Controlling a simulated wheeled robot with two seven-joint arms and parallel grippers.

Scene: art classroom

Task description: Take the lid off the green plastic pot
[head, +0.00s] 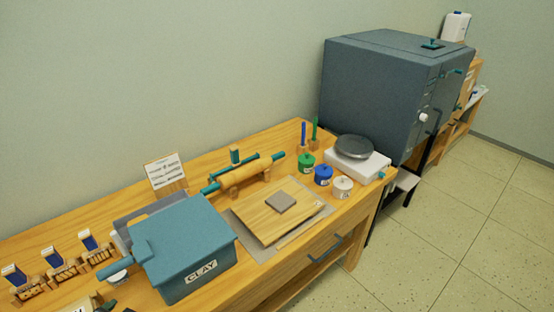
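The green plastic pot (306,163) stands upright on the wooden table, toward its right end. A green lid with a small knob appears to sit on top of it. A blue pot (323,176) and a white pot (343,187) stand beside it in a slanting row toward the front edge. Neither of my grippers shows in the head view.
A white scale (362,166) with a round grey pan stands right of the pots. A wooden board (262,222) with a grey slab lies left of them. A rolling pin (245,175), upright blue and green tools, and a clay bin (192,252) are also on the table.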

